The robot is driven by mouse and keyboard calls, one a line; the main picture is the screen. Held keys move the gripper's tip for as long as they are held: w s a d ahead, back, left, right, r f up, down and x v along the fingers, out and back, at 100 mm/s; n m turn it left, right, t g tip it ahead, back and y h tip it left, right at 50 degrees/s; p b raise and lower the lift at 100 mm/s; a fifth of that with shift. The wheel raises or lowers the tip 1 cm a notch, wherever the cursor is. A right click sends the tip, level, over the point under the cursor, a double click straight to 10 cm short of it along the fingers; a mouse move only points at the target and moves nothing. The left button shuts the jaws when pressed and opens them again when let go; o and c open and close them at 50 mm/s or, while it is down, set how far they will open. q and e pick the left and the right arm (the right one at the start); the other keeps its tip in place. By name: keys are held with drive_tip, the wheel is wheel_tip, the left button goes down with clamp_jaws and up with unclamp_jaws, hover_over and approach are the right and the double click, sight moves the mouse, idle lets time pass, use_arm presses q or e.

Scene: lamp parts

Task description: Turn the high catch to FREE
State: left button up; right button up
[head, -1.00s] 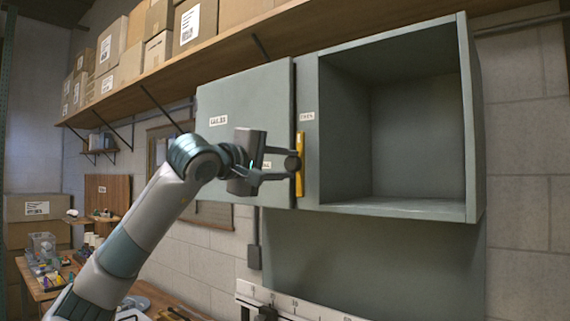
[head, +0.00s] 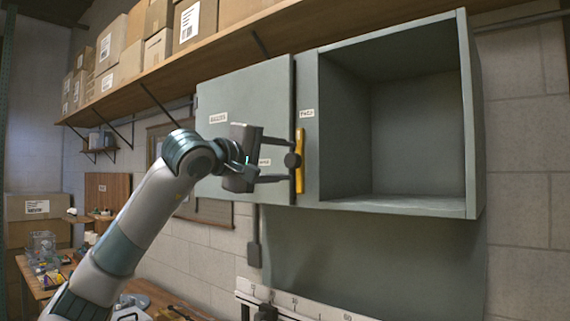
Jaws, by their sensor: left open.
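The high catch is a yellow bar (head: 299,147) on a dark round pivot (head: 292,160), at the right edge of the grey cabinet's closed door (head: 243,95). The bar stands upright. Small white labels sit on the door and on the strip beside the catch (head: 307,113); their words are too small to read surely. My left gripper (head: 285,160) is open, its two dark fingers reaching right, one above and one below the pivot. I cannot tell whether they touch it. My right gripper does not show.
The cabinet's right compartment (head: 410,130) is open and empty. A wooden shelf (head: 225,50) with cardboard boxes (head: 195,22) runs above. A cluttered workbench (head: 40,285) is at the lower left. A rail with numbers (head: 290,300) lies below the cabinet.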

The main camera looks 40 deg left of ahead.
use_arm(q)
drive_tip(key=s+a+b, duration=0.1)
drive_tip(key=s+b, duration=0.4)
drive_tip(key=s, duration=1.1)
drive_tip(key=shift+a, duration=0.15)
drive_tip(key=shift+s+f, duration=0.1)
